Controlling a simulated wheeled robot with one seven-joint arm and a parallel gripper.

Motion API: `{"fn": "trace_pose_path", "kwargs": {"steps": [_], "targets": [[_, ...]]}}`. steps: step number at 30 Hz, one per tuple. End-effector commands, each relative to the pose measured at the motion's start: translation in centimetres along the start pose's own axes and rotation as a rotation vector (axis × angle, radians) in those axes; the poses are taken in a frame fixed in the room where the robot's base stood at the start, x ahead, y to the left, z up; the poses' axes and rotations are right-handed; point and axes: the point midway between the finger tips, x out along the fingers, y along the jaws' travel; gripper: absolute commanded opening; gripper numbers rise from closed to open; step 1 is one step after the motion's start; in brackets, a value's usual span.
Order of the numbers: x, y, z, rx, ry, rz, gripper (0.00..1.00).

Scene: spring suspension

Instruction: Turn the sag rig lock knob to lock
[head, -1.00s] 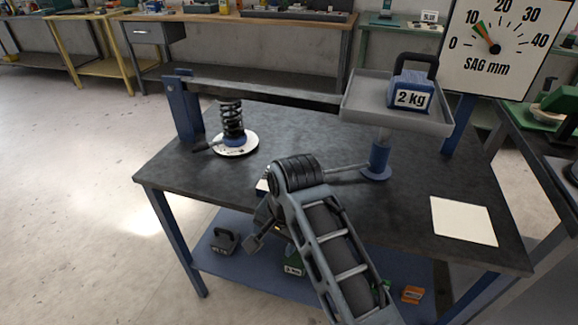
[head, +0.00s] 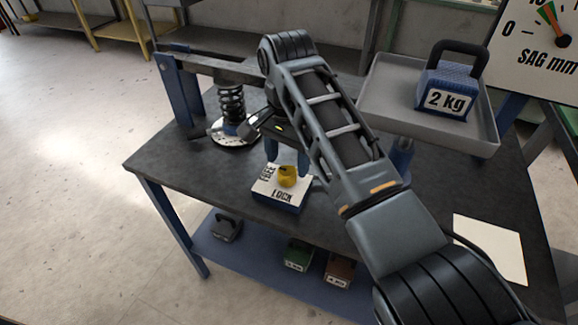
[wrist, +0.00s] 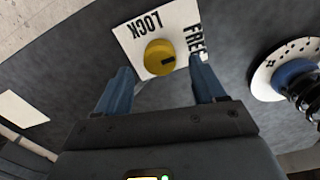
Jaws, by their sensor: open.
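The yellow lock knob (head: 287,176) stands on a white-topped block (head: 268,194) marked FREE and LOCK on the bench. In the wrist view the knob (wrist: 160,57) shows a black mark on its right side, toward the FREE label (wrist: 195,41); the LOCK label (wrist: 145,25) is above it. My gripper (head: 287,158) is over the block, pointing down, with its blue fingers apart. In the wrist view my gripper (wrist: 161,76) is open, one finger on each side of the knob's line, and I see no contact with the knob.
The black spring (head: 231,103) on its round white base (head: 237,136) stands left of the block. The 2 kg weight (head: 447,90) sits on the grey tray (head: 380,92) at right. White paper (head: 490,248) lies front right. More weights (head: 298,254) are on the lower shelf.

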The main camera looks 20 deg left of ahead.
Motion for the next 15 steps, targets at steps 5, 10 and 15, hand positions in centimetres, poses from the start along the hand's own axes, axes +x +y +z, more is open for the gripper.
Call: {"fn": "trace_pose_path", "kwargs": {"steps": [5, 10, 15], "targets": [[2.5, 0.1, 0.0, 0.001, -0.001, 0.000, 0.69], [3.7, 0.0, 0.0, 0.000, 0.001, -0.001, 0.69], [3.9, 0.0, 0.0, 0.000, 0.001, -0.001, 0.69]]}}
